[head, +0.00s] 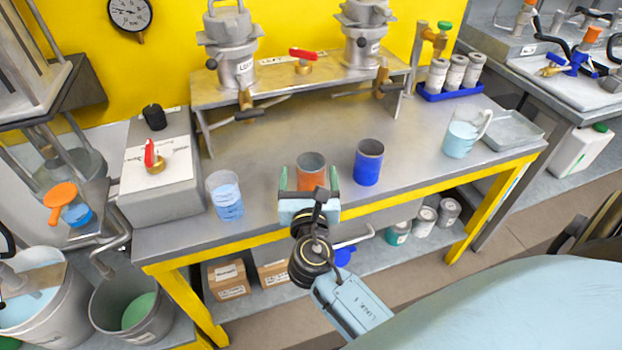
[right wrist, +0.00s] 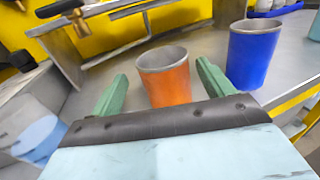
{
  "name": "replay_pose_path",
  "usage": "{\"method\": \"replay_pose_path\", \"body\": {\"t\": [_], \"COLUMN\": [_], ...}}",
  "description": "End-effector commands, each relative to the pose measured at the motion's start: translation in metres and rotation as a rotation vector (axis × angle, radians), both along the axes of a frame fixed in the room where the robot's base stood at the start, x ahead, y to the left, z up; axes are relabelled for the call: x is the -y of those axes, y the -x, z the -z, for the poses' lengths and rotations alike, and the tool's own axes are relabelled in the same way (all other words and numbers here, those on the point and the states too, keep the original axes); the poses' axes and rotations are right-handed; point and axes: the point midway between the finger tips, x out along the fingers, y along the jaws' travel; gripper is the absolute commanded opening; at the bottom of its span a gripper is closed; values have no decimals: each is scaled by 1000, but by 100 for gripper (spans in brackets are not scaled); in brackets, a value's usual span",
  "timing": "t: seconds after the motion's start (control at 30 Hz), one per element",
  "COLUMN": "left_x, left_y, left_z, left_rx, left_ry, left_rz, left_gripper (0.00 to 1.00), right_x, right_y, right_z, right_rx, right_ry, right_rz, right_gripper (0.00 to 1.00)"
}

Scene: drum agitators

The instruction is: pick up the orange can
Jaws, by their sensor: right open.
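The orange can (head: 310,176) stands upright on the grey metal table, near its front edge. It has an open top with a grey rim. My right gripper (head: 308,181) is open, with its green fingers on either side of the can in the head view. In the right wrist view the orange can (right wrist: 166,84) stands just ahead of and between the two fingers of the right gripper (right wrist: 158,88). A gap shows on both sides, and the can's lower part is hidden by the gripper body. My left gripper is not in view.
A blue can (head: 368,163) stands close to the right of the orange can. A clear beaker of blue liquid (head: 226,196) stands to the left, and a jug (head: 462,136) to the right. A raised metal stand (head: 300,84) is behind. The tabletop between is clear.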

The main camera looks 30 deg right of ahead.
Motion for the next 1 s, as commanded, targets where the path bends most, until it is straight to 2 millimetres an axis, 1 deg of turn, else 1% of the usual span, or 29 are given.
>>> {"method": "replay_pose_path", "body": {"t": [0.13,0.3,0.57,0.67,0.97,1.0], "left_x": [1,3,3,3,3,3], "left_y": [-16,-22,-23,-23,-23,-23], "left_z": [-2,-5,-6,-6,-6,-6], "left_rx": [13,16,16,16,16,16], "left_ry": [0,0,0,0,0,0], "left_rz": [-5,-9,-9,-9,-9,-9], "left_gripper": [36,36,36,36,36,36], "right_x": [17,27,29,29,29,29], "right_y": [-17,-34,-37,-37,-36,-36], "right_z": [4,4,4,4,4,3], "right_rx": [2,1,0,0,0,2], "right_ry": [4,2,1,1,1,1], "right_rz": [1,-1,-1,-1,0,0], "right_gripper": [80,80,80,70,31,31]}}
